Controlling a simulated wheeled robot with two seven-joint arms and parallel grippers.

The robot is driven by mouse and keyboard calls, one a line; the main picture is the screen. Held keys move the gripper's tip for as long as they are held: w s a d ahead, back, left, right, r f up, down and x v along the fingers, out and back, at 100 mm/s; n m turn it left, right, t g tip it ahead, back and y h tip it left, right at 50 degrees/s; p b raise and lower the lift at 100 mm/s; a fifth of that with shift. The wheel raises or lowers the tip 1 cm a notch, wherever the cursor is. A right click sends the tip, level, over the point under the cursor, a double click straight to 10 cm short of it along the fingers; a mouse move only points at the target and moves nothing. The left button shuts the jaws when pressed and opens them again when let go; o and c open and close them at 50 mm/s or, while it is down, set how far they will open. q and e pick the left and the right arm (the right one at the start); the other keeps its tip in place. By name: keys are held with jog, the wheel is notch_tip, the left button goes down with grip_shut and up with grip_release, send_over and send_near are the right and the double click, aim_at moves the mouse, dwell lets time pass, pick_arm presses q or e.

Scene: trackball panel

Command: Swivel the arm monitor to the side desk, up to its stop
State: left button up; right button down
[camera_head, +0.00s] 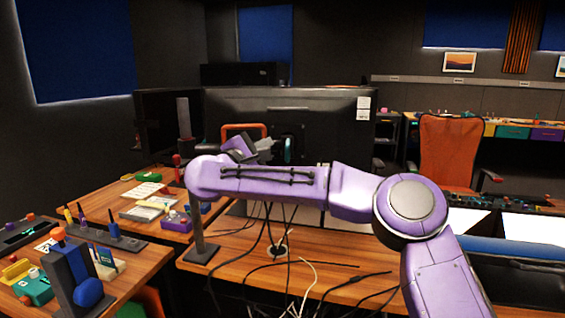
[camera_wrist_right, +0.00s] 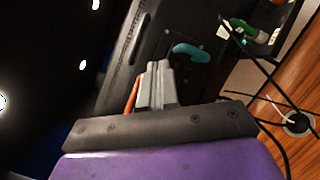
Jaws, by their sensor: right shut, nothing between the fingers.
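A wide dark monitor (camera_head: 330,118) shows its back, with white labels near its right edge. A teal curved handle (camera_head: 289,150) is on its back; it also shows in the wrist view (camera_wrist_right: 190,50). My right gripper (camera_head: 266,146) is shut and empty, just left of the teal handle in the head view. In the wrist view its grey fingers (camera_wrist_right: 155,85) point toward the monitor's back, and the handle lies just beyond their tips. I cannot tell whether they touch. The side desk (camera_head: 110,205) is at the left. My left gripper is not in view.
A second dark screen (camera_head: 163,125) stands left of the monitor. A post (camera_head: 197,225) with a flat base stands on the front desk (camera_head: 330,285), and loose cables lie there. The side desk holds several small items. An orange chair (camera_head: 447,150) is at the back right.

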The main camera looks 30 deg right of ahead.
jog(key=w+a+f+m+g, duration=0.25)
jog(key=a+f+m, duration=0.25)
jog(key=a+m, duration=0.3)
jog(key=p, duration=0.3)
send_near(287, 148)
jog(key=w+d+f, duration=0.2)
jog(key=w, duration=0.3)
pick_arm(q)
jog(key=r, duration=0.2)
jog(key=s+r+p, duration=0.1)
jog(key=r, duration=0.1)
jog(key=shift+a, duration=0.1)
pick_arm(e)
jog(key=d, duration=0.2)
jog(key=s+d, duration=0.1)
jog(key=shift+s+d, duration=0.15)
jog(key=shift+d, duration=0.2)
